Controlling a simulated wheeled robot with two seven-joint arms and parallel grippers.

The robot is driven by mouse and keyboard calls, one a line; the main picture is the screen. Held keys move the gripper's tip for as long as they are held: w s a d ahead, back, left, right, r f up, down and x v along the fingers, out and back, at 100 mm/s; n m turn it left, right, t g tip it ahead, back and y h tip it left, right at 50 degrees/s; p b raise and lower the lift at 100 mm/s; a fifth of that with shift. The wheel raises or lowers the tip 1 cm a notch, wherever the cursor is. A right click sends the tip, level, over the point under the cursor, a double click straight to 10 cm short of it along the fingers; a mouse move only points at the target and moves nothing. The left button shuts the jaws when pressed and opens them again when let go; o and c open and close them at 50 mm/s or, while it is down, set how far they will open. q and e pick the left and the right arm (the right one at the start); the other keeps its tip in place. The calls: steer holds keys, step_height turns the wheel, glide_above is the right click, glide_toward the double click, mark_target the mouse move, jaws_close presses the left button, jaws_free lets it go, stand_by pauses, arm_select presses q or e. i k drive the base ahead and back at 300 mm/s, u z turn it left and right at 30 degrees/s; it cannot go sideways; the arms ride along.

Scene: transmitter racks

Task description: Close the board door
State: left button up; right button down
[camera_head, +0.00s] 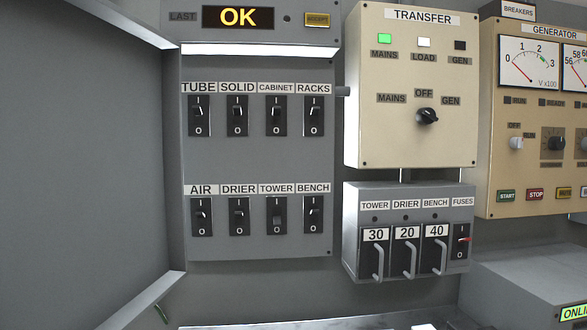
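The board (258,155) is a grey panel with two rows of black rocker switches and an "OK" display at the top. Its switch face is uncovered. A large plain grey door (80,150) stands open at the left of the board, with its inner side and its top and bottom rims showing. Its hinge side appears to be along the board's left edge. The door's outer left edge is cut off by the picture. Neither of my grippers shows in the head view.
A beige transfer box (415,145) and a grey breaker box (408,262) stick out to the right of the board. A beige generator panel (540,185) is farther right. A grey cabinet (530,275) stands at lower right.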

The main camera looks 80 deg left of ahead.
mark_target(93, 220)
steer(key=z, duration=0.25)
steer(key=k, duration=1.75)
steer(key=u, duration=2.15)
steer(key=i, duration=0.5)
steer(key=z, duration=1.45)
steer(key=k, duration=0.1)
steer(key=z, duration=0.15)
